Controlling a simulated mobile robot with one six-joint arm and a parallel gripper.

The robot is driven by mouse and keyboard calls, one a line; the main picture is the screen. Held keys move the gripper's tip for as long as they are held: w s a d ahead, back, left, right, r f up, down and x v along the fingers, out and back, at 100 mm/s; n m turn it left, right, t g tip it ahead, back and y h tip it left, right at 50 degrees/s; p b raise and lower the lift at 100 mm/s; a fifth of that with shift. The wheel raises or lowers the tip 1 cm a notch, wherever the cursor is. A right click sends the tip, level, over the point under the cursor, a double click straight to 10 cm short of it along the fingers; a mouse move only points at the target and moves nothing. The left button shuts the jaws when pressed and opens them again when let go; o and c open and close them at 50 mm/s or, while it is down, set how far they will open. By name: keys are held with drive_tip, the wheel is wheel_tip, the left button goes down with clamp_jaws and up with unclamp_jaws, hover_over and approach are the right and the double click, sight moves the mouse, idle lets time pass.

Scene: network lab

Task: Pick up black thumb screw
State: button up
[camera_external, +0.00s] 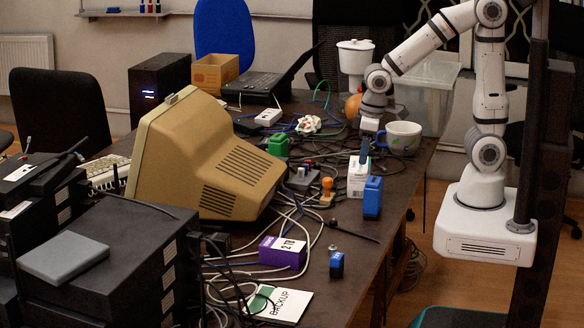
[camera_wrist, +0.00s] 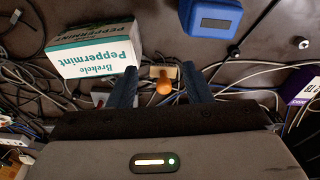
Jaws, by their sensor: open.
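My gripper (camera_external: 364,153) is above the table near the white tea box, well away from the screw. In the wrist view its two blue fingers (camera_wrist: 160,78) are spread apart and hold nothing. An orange-handled stamp (camera_wrist: 163,82) shows between them, below.
The peppermint tea box (camera_wrist: 95,48) and a blue device (camera_wrist: 213,17) are close to my gripper. Loose cables cover the middle of the table.

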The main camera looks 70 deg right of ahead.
drive_tip(key=w+a+f+n+p, duration=0.1)
drive_tip(key=w+a+p, duration=0.1)
drive_tip(key=a, duration=0.6)
drive_tip(key=n+p, duration=0.1)
drive_tip(key=p, duration=0.1)
approach(334, 223)
drive_tip(key=shift+w+d+f, duration=0.1)
drive_tip(key=shift+w+f, duration=0.15)
drive_tip(key=shift+f, duration=1)
drive_tip(key=shift+w+f, duration=0.25)
drive_tip(key=shift+f, duration=1.05)
drive_tip(key=shift+w+d+f, duration=0.1)
drive_tip(key=shift+w+f, duration=0.15)
drive_tip(key=shift+f, duration=1)
drive_tip(key=shift+c, duration=0.3)
clamp_jaws()
